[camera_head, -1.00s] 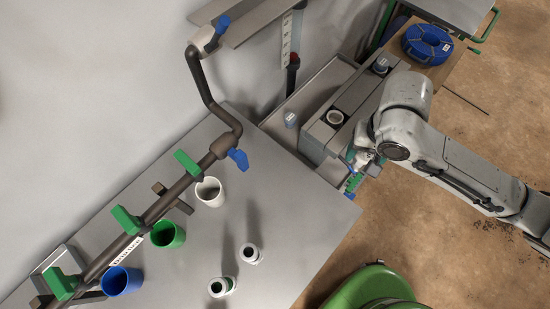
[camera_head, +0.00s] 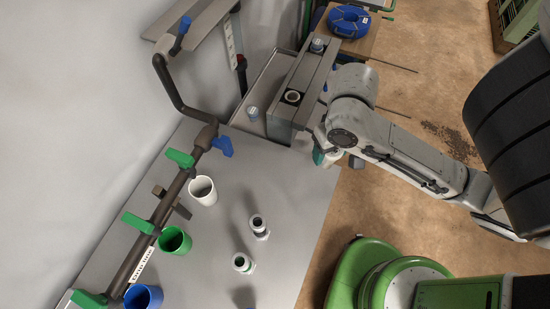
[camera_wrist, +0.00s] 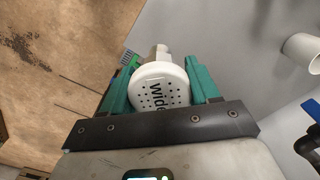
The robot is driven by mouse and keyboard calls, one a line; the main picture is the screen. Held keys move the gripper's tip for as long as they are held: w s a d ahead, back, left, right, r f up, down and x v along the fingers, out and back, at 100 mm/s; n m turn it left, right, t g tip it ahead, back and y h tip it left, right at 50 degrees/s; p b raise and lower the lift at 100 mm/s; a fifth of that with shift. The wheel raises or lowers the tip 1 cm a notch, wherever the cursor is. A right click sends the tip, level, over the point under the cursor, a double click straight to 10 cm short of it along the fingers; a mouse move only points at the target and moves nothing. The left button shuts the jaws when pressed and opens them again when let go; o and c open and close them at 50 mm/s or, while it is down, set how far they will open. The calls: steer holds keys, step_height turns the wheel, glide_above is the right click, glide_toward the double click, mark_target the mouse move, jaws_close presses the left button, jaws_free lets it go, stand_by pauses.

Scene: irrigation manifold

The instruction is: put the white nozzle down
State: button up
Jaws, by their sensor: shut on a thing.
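My gripper (camera_wrist: 160,85) has green fingers, shut on the white nozzle (camera_wrist: 155,92). Its round, holed face, printed "wide", points toward the wrist camera. In the head view my gripper (camera_head: 321,156) is at the right edge of the grey bench (camera_head: 215,250), beside the grey box; the nozzle is hidden there by the arm. I cannot tell its height above the bench from these views.
Two white fittings (camera_head: 258,226) (camera_head: 242,263) stand on the bench. White (camera_head: 203,191), green (camera_head: 175,241) and blue (camera_head: 143,297) cups line the dark pipe manifold (camera_head: 170,200). A grey box (camera_head: 296,92) stands behind. Bench between fittings and right edge is clear.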

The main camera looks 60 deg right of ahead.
steer(key=shift+w+d+f+b, duration=0.1)
steer(key=shift+w+f+b, duration=0.1)
steer(key=shift+w, duration=0.3)
steer(key=shift+w+f+b, duration=0.1)
steer(key=shift+w+b, duration=0.05)
steer(key=shift+w, duration=0.3)
steer(key=shift+w+a+f+b, duration=0.2)
steer(key=shift+w+f+b, duration=2.75)
steer(key=shift+b, duration=0.75)
steer(key=shift+w+a+f+b, duration=0.2)
steer(key=shift+w+f+b, duration=2.75)
steer(key=shift+b, duration=0.7)
steer(key=shift+f, duration=0.2)
steer(key=o, duration=1.2)
steer(key=shift+c, duration=0.2)
steer(key=shift+r, duration=0.1)
